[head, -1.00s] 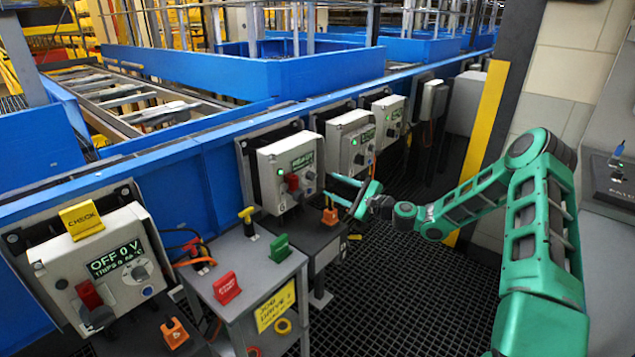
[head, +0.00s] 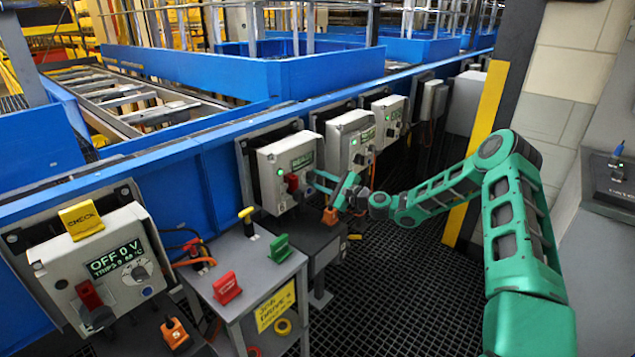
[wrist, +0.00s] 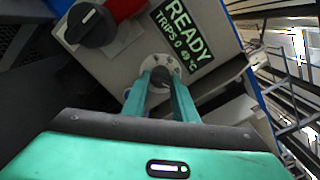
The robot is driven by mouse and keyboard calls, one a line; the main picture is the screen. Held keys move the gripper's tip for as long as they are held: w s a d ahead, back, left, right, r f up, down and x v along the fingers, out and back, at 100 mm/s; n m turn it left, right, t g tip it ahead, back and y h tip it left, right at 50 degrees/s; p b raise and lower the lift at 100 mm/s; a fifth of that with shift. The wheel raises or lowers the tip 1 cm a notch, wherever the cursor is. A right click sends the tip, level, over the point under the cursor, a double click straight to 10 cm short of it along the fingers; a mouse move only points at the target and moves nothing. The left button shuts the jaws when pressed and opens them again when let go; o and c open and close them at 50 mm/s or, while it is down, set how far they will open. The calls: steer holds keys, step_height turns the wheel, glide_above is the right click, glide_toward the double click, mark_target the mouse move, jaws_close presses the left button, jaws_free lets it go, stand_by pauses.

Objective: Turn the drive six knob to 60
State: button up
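My gripper (head: 312,184) is at the front of a grey drive box (head: 270,165) in the head view. In the wrist view this box has a lit display (wrist: 178,30) reading READY with a TRIPS line. Below the display is a round dial with a dark knob (wrist: 161,77). My gripper (wrist: 161,82) has its two green fingers apart, one on each side of the knob. A small gap seems to remain; contact is unclear. A larger black rotary switch (wrist: 91,25) with a red part sits beside the dial. The drive's number is not readable.
Another box (head: 95,260) reading OFF 0 V, with a yellow CHECK tag (head: 80,218), stands at front left. A small table (head: 235,265) carries red, green and yellow tags. More grey boxes (head: 350,140) line the blue conveyor rail. Dark grating floor is open at right.

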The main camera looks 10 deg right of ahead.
steer(key=shift+d, duration=0.1)
steer(key=c, duration=0.4)
steer(key=shift+o, duration=0.2)
